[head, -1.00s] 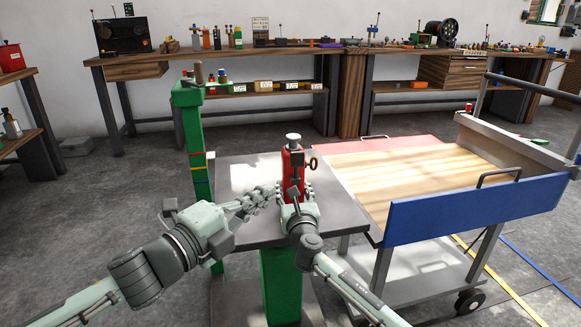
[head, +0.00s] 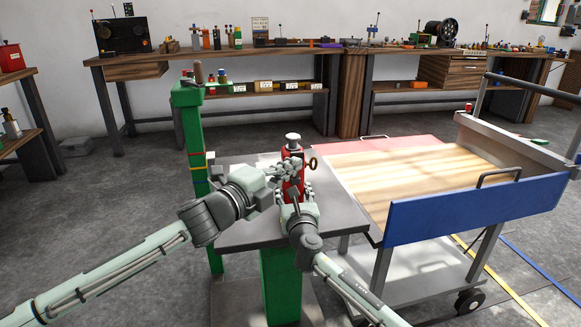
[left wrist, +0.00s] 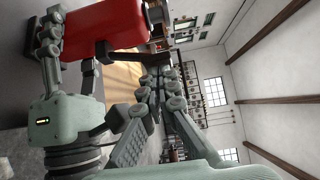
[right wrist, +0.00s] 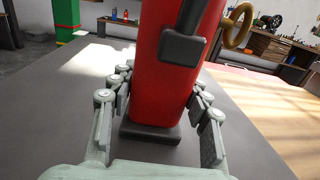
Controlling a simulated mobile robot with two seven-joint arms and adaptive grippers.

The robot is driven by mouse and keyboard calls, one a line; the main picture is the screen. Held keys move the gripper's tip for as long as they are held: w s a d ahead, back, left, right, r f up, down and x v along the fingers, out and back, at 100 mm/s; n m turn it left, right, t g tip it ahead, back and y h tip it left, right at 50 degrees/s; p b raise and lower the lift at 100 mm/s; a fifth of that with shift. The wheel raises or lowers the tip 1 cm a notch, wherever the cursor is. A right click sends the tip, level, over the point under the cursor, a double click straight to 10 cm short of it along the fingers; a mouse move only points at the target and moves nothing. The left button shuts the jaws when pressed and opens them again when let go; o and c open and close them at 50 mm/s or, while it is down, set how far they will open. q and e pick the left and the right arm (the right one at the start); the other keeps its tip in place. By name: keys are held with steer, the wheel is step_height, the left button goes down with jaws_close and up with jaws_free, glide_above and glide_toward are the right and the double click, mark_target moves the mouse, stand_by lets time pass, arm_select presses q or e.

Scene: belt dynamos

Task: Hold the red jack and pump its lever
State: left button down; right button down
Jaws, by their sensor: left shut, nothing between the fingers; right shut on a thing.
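The red jack (head: 293,186) stands upright on the grey stand top, with a silver cap and a brass-coloured knob (head: 312,163) on its right side. My right gripper (head: 295,191) is shut on its lower body; the right wrist view shows fingers on both sides of the jack (right wrist: 165,85). The dark lever (right wrist: 184,44) runs down the near face of the jack. My left gripper (head: 292,166) is shut and empty, at the height of the jack's upper part. In the left wrist view its closed fingers (left wrist: 160,80) are beside the dark lever (left wrist: 88,75); I cannot tell whether they touch.
The grey stand top (head: 250,232) is otherwise clear. A green post (head: 196,135) rises at its back left. A cart (head: 400,180) with a wooden deck and blue panel (head: 470,210) stands close on the right. A long workbench (head: 230,55) lines the wall.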

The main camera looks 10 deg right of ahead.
arm_select(q)
steer(key=shift+w+d+r, duration=0.1)
steer(key=shift+w+r, duration=0.65)
steer(key=shift+w, duration=0.25)
arm_select(e)
steer(key=shift+a, duration=0.1)
arm_select(q)
steer(key=shift+w, duration=0.25)
steer(key=shift+s, duration=0.1)
steer(key=shift+s+r, duration=0.1)
steer(key=shift+s, duration=0.2)
steer(key=s+a+r, duration=0.3)
steer(key=s+a, duration=0.5)
steer(key=s, duration=0.1)
steer(key=shift+s+f, duration=0.1)
